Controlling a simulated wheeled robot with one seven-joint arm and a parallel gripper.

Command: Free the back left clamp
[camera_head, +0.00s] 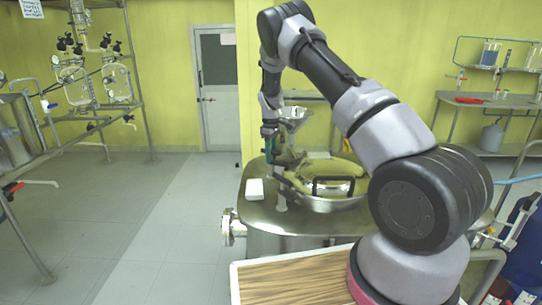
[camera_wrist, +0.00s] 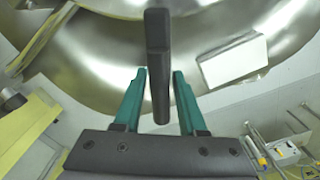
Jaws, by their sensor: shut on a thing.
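My gripper (camera_wrist: 160,74) has teal fingers on either side of a dark upright bar, the clamp handle (camera_wrist: 158,45), and is shut on it in the wrist view. The shiny curved steel of the vessel (camera_wrist: 100,50) lies behind the handle. In the head view my gripper (camera_head: 270,148) points down over the back left part of the steel vessel top (camera_head: 300,222). The handle is too small and too covered to make out there. A domed lid with a black handle (camera_head: 333,180) sits on the vessel, to the right of my gripper.
A white block (camera_head: 255,189) lies on the vessel's left side; a white block also shows in the wrist view (camera_wrist: 233,60). Glassware racks (camera_head: 95,75) stand at left, a steel bench (camera_head: 490,102) at right. The left floor is clear.

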